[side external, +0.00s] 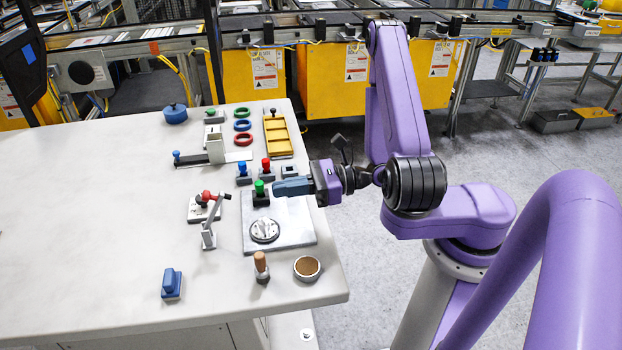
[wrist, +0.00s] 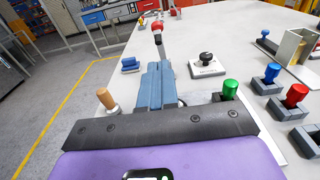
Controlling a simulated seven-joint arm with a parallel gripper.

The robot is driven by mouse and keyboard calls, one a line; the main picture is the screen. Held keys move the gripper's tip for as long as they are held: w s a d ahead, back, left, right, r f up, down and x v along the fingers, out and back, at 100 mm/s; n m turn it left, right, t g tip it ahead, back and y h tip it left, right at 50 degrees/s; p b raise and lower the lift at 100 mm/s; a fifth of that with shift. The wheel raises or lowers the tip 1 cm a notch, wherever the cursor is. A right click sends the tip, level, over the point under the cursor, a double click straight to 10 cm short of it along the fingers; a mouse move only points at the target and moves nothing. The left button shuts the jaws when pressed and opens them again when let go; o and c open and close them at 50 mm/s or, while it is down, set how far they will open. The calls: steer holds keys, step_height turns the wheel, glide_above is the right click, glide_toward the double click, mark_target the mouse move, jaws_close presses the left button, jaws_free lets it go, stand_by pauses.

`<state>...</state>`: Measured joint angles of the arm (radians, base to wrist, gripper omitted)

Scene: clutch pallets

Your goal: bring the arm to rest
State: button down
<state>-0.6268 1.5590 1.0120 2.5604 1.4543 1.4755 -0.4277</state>
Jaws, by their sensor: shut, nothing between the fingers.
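My gripper (side external: 276,187) is shut and empty. In the side external view it points left, just above the near right part of the white table (side external: 110,215), close to a block with a green knob (side external: 259,188). In the wrist view my gripper's closed blue-grey fingers (wrist: 156,70) reach forward over the table. The green knob (wrist: 230,89) stands to the right of the fingers there, and I cannot tell whether they touch it. My purple arm is bent and stands to the right of the table.
A grey plate (side external: 283,232) with a round dial (side external: 264,230) lies below my gripper. Blue (side external: 242,169) and red (side external: 266,164) knobs stand behind it. A lever fixture (side external: 208,225), a wooden-handled stamp (side external: 261,262) and a blue block (side external: 171,284) stand around. The table's left part is bare.

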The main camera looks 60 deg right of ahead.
steer(key=s+d+r+m+g+h, duration=0.1)
steer(key=s+r+m+g+h, duration=0.3)
steer(key=s+m, duration=0.5)
steer(key=s+d+r+m+g+h, duration=0.1)
steer(key=s+r+m+g+h, duration=0.3)
steer(key=m, duration=1.9)
steer(key=s+g+h, duration=0.4)
steer(key=s, duration=0.1)
steer(key=shift+s+d+r, duration=0.15)
steer(key=shift+s+d, duration=0.2)
steer(key=shift+s, duration=0.05)
